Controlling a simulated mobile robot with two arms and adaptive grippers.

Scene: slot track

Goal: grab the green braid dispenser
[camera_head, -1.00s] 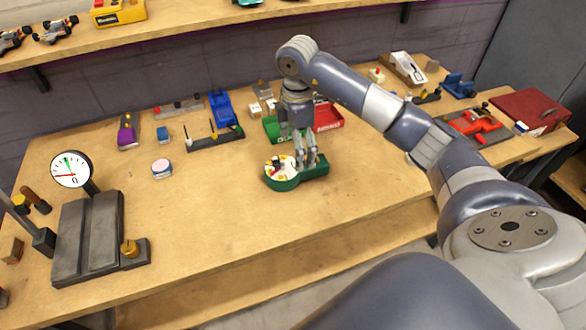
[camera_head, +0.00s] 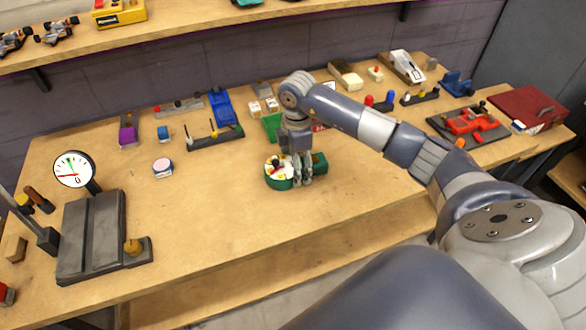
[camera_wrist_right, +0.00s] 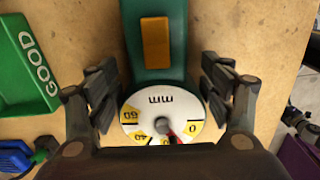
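The green dispenser (camera_head: 320,161) lies on the wooden bench, with a round white and yellow dial (camera_head: 279,170) at its left end. In the right wrist view, its green body (camera_wrist_right: 172,73) carries an orange block, and the dial is marked "mm". My right gripper (camera_head: 302,180) is down at the dispenser, pointing downward. In the wrist view, its two fingers (camera_wrist_right: 160,88) stand apart on either side of the body, with bench showing between fingers and body. Contact below the dial cannot be seen. My left gripper is not in view.
A green bin (camera_head: 271,124) stands just behind the dispenser; the wrist view shows "GOOD" on it (camera_wrist_right: 22,70). A round tin (camera_head: 162,168) and a dial gauge on a dark base (camera_head: 90,240) are to the left. The bench front is clear.

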